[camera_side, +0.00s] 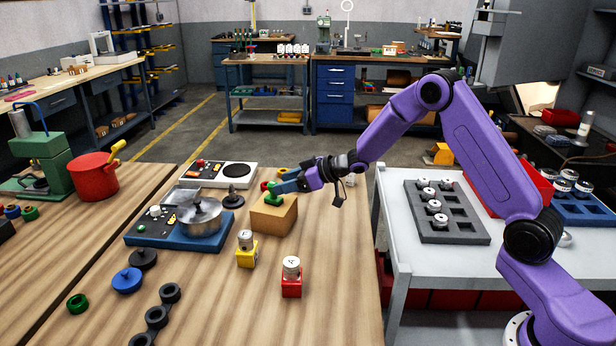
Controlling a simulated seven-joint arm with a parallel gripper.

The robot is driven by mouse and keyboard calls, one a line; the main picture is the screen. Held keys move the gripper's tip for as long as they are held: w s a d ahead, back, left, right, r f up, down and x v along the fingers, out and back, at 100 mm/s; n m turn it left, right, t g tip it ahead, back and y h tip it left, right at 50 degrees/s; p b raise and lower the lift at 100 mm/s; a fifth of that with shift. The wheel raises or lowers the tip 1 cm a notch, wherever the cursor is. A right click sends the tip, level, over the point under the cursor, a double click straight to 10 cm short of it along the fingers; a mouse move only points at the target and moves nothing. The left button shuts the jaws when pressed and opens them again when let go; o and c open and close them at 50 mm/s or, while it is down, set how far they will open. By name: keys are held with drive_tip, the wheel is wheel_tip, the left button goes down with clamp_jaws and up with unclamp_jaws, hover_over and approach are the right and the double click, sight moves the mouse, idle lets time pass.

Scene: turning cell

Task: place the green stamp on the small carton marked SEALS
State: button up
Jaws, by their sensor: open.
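The small carton (270,220) is a plain tan box on the wooden table. I cannot read any marking on it from here. The green stamp (273,199) is at the top of the carton, seemingly upright and resting on it. My gripper (277,187), with blue fingers, reaches in from the right, right at the stamp's upper part. Its jaws are open. The fingers partly hide the stamp's top, and I cannot tell whether they touch it.
A blue-based device with a metal pan (199,217) stands left of the carton. A black knobbed piece (233,198) is between them. A yellow block (247,256) and a red block (291,284) with metal cylinders stand in front. The table's front right is clear.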

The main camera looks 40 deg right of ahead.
drive_tip(key=v, duration=0.7)
drive_tip(key=shift+s, duration=0.2)
drive_tip(key=s+a+r+n+g+h, duration=0.1)
drive_tip(key=s+a+g+h, duration=0.1)
drive_tip(key=s+a, duration=0.45)
drive_tip(key=s+a+r+n+g+h, duration=0.1)
drive_tip(key=s+a+h, duration=0.15)
drive_tip(key=s, duration=0.75)
drive_tip(key=s+d+n+g+h, duration=0.1)
drive_tip(key=s+d+g, duration=0.1)
drive_tip(key=s, duration=1.1)
drive_tip(key=s+d+n+g+h, duration=0.1)
drive_tip(key=s+g, duration=0.4)
drive_tip(key=s, duration=0.9)
drive_tip(key=shift+d+n, duration=0.7)
drive_tip(key=shift+n, duration=0.1)
drive_tip(key=shift+f+h, duration=0.1)
drive_tip(key=shift+h, duration=0.15)
